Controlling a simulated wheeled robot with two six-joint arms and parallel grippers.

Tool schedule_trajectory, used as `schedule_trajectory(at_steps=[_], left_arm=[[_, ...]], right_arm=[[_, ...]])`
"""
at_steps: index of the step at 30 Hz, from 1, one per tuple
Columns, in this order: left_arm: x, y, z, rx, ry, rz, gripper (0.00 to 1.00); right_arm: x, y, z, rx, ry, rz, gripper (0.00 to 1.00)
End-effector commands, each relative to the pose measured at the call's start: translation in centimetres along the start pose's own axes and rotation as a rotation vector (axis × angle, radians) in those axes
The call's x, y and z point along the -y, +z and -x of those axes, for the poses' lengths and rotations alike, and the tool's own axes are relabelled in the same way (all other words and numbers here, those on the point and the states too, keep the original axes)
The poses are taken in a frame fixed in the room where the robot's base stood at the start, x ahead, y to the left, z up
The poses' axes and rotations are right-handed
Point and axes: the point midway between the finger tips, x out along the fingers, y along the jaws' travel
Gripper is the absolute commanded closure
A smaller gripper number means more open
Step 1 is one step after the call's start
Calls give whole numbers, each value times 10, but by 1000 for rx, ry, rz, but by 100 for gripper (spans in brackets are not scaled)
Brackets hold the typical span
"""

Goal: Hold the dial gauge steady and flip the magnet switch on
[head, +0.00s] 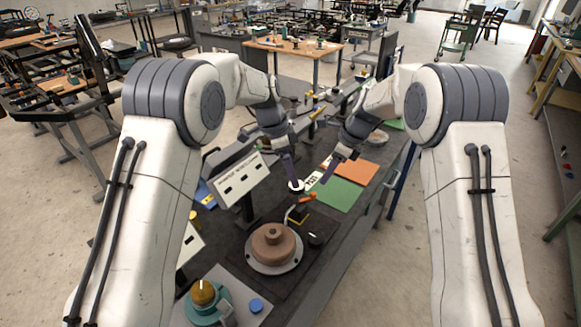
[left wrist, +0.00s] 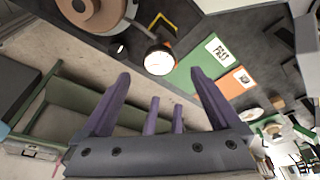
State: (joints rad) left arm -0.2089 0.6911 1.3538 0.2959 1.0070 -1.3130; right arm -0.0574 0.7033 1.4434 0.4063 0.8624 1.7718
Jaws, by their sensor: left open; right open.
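The dial gauge (head: 296,186), with a round white face, stands beyond the brown stepped disc. It also shows in the left wrist view (left wrist: 159,61), in line with the gap between my left fingertips; I cannot tell if they touch it. My left gripper (head: 292,176) is open, just above the gauge in the head view; its purple fingers spread wide in the left wrist view (left wrist: 159,73). My right gripper (head: 324,177) is open and empty, right of the gauge. A small orange-red part (head: 307,198) lies below the gauge; I cannot make out the magnet switch clearly.
The brown disc (head: 273,240) sits on a grey round plate on the dark bench. A green card (head: 341,194) and an orange card (head: 358,172) lie to the right. A tilted white panel (head: 243,178) stands left. A teal cup-like fixture (head: 204,309) is nearest.

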Motion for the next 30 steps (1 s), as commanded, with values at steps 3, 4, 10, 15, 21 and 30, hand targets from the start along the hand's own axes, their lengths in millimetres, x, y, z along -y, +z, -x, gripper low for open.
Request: schedule_trajectory(at_steps=[3,4,10,15,21,30], left_arm=[[-1,0,-16,1,4,-2,3],[-1,0,-21,1,4,-1,3],[-2,0,-58,3,5,-2,3],[-1,0,-83,2,3,0,3],[-1,0,-98,1,1,0,3],[-1,0,-100,1,0,0,3]], right_arm=[[0,0,0,0,0,0,50],[0,0,0,0,0,0,50],[0,0,0,0,0,0,50],[0,0,0,0,0,0,50],[0,0,0,0,0,0,50],[0,0,0,0,0,0,50]])
